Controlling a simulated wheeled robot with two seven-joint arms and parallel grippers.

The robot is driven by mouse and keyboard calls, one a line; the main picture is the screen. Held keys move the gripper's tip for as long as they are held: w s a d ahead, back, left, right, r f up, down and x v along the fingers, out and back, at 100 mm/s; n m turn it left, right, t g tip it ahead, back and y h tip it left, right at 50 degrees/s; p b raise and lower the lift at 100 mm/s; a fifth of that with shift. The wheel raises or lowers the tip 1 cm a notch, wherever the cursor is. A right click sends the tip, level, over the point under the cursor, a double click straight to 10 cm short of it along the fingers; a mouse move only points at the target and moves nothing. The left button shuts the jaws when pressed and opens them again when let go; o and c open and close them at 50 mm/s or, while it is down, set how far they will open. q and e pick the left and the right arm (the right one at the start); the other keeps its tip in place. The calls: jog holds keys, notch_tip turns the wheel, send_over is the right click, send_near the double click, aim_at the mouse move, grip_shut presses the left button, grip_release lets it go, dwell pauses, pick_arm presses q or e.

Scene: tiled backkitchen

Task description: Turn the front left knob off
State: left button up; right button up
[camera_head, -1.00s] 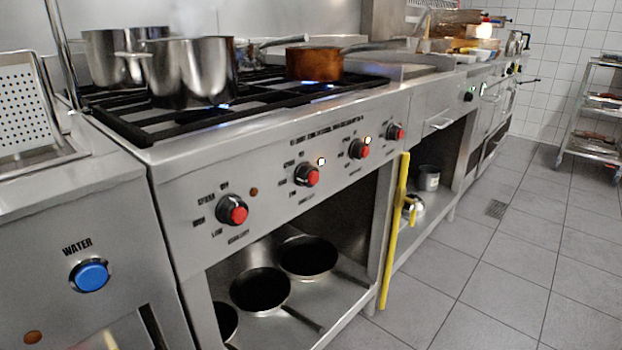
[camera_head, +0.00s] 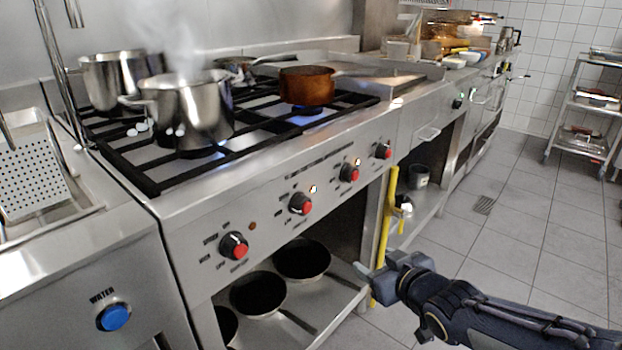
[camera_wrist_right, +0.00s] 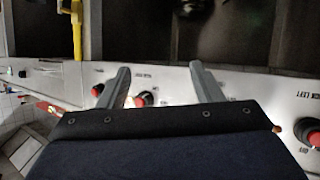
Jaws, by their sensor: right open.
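The stove front (camera_head: 310,180) carries a row of red-capped black knobs. The leftmost knob (camera_head: 234,246) has a dark orange lamp beside it. The second knob (camera_head: 300,204) and third knob (camera_head: 349,173) have lit lamps. My right gripper (camera_head: 373,280) is open and empty, low before the stove, right of the leftmost knob and apart from it. In the right wrist view, its spread fingers (camera_wrist_right: 160,84) frame one knob (camera_wrist_right: 145,99) from a distance. Another knob (camera_wrist_right: 312,135), beside a label partly reading "LEFT", is at the right edge. My left gripper is out of view.
A steaming steel pot (camera_head: 185,110) stands at the front left of the hob. A copper pan (camera_head: 307,86) sits over a blue flame. Black pans (camera_head: 258,293) lie on the shelf below. A yellow bar (camera_head: 386,232) stands upright at the stove.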

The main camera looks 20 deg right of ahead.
aim_at(308, 208)
jog(key=w+a+r+n+y+p, duration=0.1)
jog(key=w+a+r+n+y, duration=0.1)
jog(key=w+a+y, duration=0.1)
jog(key=w+a+r+n+t+y+p, duration=0.1)
jog(key=w+a+r+n+y, duration=0.1)
jog(key=w+a+r+y, duration=0.1)
jog(key=w+a+r+n+t+y+p, duration=0.1)
jog(key=w+a+r+n+y, duration=0.1)
jog(key=w+a+r, duration=0.1)
jog(key=shift+w+a+r+y, duration=0.25)
jog(key=shift+w+a+y, duration=0.15)
jog(key=shift+w+a, duration=0.3)
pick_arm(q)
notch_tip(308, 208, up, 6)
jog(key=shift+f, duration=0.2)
pick_arm(e)
jog(key=shift+s, duration=0.1)
jog(key=c, duration=1)
pick_arm(q)
jog(key=shift+p, duration=0.3)
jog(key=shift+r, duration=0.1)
